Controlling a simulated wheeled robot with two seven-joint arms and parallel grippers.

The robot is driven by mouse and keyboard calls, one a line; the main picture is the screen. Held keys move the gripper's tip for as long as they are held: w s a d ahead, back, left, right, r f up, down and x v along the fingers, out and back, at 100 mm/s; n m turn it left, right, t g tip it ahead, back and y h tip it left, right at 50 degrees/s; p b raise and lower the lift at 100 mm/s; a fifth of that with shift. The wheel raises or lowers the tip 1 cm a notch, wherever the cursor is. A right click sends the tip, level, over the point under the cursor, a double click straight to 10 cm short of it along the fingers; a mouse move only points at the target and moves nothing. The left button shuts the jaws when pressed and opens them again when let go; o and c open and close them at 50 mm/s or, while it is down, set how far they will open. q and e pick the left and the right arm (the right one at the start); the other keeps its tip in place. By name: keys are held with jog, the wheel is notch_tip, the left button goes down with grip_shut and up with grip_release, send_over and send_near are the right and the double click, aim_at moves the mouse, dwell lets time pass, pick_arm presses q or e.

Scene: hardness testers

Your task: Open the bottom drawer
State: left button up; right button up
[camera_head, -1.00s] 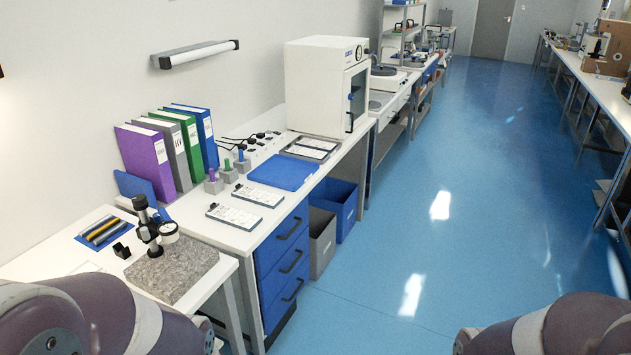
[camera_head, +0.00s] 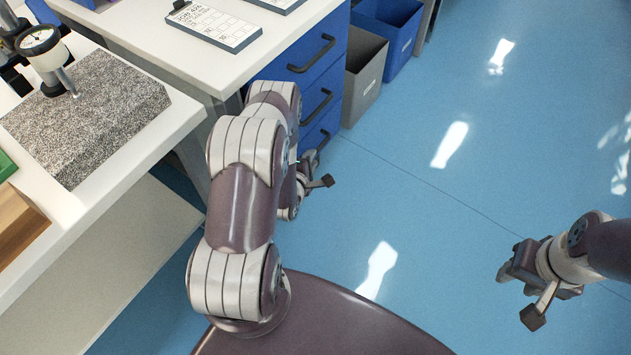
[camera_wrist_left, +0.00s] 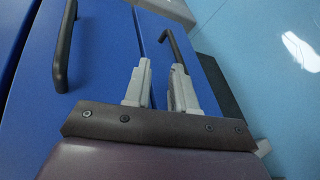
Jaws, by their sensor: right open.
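The blue drawer unit (camera_head: 285,68) stands under the white bench, with three dark handles one above another. The bottom drawer handle (camera_head: 325,141) is low, just beyond my left gripper (camera_head: 320,168). In the left wrist view, the bottom drawer (camera_wrist_left: 158,58) has its handle (camera_wrist_left: 176,52) close to the tip of the right-hand finger; I cannot tell whether they touch. My left gripper (camera_wrist_left: 159,82) has its fingers apart, nothing held. The middle drawer handle (camera_wrist_left: 65,48) is at upper left. The drawers look shut. My right gripper (camera_head: 519,296) is open and empty over the floor at right.
A white table with a granite block (camera_head: 85,115) and a dial gauge (camera_head: 40,42) stands at left. A grey bin (camera_head: 362,78) and a blue bin (camera_head: 390,35) sit beyond the drawers. The blue floor (camera_head: 420,190) to the right is clear.

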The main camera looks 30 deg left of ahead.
pick_arm(q)
jog(key=s+f+n+t+b, duration=0.2)
jog(key=s+f+n, duration=0.2)
jog(key=f, duration=0.3)
jog(key=shift+y, duration=0.6)
jog(key=b+x, duration=0.2)
jog(key=x, duration=0.3)
jog(key=b+x, duration=0.2)
jog(key=x, duration=0.4)
jog(key=shift+w+a, duration=0.25)
jog(key=shift+a, duration=0.05)
jog(key=shift+w+a+b, duration=0.15)
jog(key=shift+w+b, duration=0.2)
jog(key=shift+w, duration=0.15)
grip_shut()
pick_arm(e)
notch_tip(320, 180, down, 10)
jog(key=shift+r, duration=0.25)
